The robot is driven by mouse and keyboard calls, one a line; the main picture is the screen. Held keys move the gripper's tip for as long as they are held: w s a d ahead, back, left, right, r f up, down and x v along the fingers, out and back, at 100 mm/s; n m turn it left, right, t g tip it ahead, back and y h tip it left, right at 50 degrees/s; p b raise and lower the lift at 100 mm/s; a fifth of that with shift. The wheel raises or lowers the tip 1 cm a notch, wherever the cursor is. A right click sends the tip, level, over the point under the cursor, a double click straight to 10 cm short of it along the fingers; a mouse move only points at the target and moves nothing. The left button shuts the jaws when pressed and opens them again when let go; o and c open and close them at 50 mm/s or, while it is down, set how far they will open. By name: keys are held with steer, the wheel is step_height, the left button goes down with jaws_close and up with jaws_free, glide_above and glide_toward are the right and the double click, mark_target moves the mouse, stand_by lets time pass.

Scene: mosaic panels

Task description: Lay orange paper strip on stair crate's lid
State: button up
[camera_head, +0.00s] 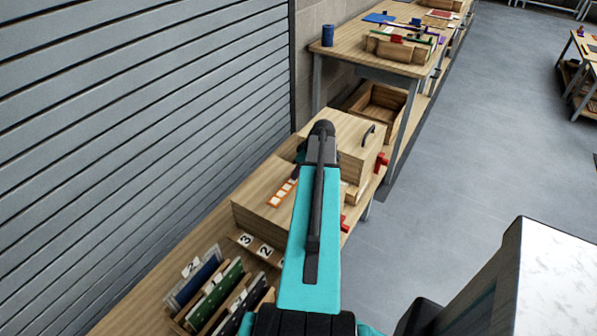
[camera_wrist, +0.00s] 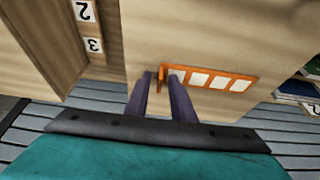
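The orange paper strip (camera_head: 282,193) with white squares lies on the flat wooden top of the lower box (camera_head: 256,208). In the wrist view the strip (camera_wrist: 215,80) lies flat on the light wood, with a small upright orange tab at its left end. My gripper (camera_wrist: 161,74) has its two dark fingers apart, one on each side of that tab. A gap shows beside the right finger; contact at the left finger is unclear. In the head view my arm partly hides the gripper (camera_head: 300,160). I cannot tell for sure which wooden box is the stair crate.
A taller wooden box with a dark handle (camera_head: 368,134) stands behind, with red clamps (camera_head: 381,162) at its right side. Number cards (camera_head: 255,246) and a rack of coloured panels (camera_head: 212,296) are in front. A grey slatted wall (camera_head: 140,100) bounds the left.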

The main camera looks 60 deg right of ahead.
steer(key=shift+r, duration=0.2)
steer(key=b+v, duration=0.2)
steer(key=v, duration=1)
stand_by(0.4)
steer(key=shift+a, duration=0.1)
stand_by(0.4)
stand_by(0.4)
